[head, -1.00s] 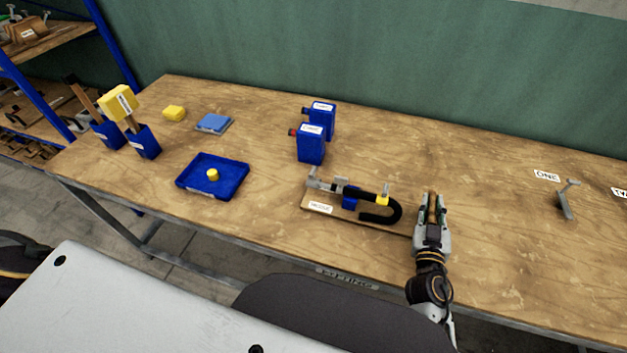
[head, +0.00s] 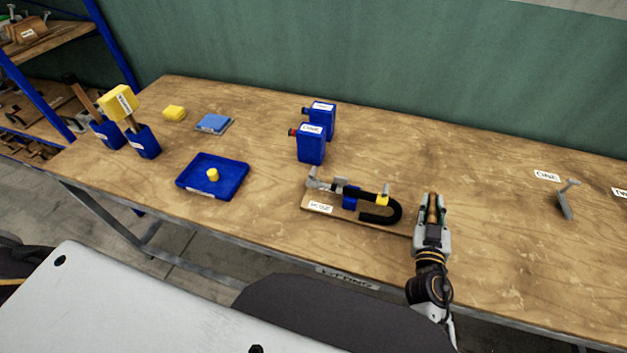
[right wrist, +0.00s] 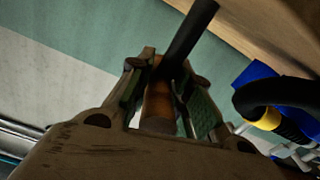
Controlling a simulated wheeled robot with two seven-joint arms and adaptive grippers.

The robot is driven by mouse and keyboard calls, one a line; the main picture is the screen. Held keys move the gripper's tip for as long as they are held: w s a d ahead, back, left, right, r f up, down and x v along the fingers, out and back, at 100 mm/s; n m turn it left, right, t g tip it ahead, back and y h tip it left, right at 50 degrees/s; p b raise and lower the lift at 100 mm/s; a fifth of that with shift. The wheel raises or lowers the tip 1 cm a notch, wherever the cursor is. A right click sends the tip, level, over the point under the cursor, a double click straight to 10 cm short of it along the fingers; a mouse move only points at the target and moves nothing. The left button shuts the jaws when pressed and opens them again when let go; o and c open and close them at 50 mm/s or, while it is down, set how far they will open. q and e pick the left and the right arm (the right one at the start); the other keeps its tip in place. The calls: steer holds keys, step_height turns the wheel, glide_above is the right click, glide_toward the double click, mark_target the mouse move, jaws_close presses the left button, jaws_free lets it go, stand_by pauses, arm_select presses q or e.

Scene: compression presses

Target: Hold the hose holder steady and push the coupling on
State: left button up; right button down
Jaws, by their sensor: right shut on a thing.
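The hose holder (head: 311,204) is a labelled wooden board near the table's front edge. It carries a grey metal part, a blue block (head: 350,198) and a black hose (head: 396,212) bent into a U, with a yellow collar (head: 382,200). Which part is the coupling I cannot tell for sure. My right gripper (head: 433,201) is just right of the hose bend, apart from it. It is shut on a brown cylinder (right wrist: 158,104); a dark rod (right wrist: 192,32) shows beyond it in the right wrist view. My left gripper is out of view.
A blue tray (head: 237,182) with a small yellow cylinder (head: 212,174) lies to the left. Two blue canisters (head: 311,148) stand behind the holder. Blue cups with tools (head: 146,143) stand at far left. A grey bracket (head: 565,200) stands at right. The table between is clear.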

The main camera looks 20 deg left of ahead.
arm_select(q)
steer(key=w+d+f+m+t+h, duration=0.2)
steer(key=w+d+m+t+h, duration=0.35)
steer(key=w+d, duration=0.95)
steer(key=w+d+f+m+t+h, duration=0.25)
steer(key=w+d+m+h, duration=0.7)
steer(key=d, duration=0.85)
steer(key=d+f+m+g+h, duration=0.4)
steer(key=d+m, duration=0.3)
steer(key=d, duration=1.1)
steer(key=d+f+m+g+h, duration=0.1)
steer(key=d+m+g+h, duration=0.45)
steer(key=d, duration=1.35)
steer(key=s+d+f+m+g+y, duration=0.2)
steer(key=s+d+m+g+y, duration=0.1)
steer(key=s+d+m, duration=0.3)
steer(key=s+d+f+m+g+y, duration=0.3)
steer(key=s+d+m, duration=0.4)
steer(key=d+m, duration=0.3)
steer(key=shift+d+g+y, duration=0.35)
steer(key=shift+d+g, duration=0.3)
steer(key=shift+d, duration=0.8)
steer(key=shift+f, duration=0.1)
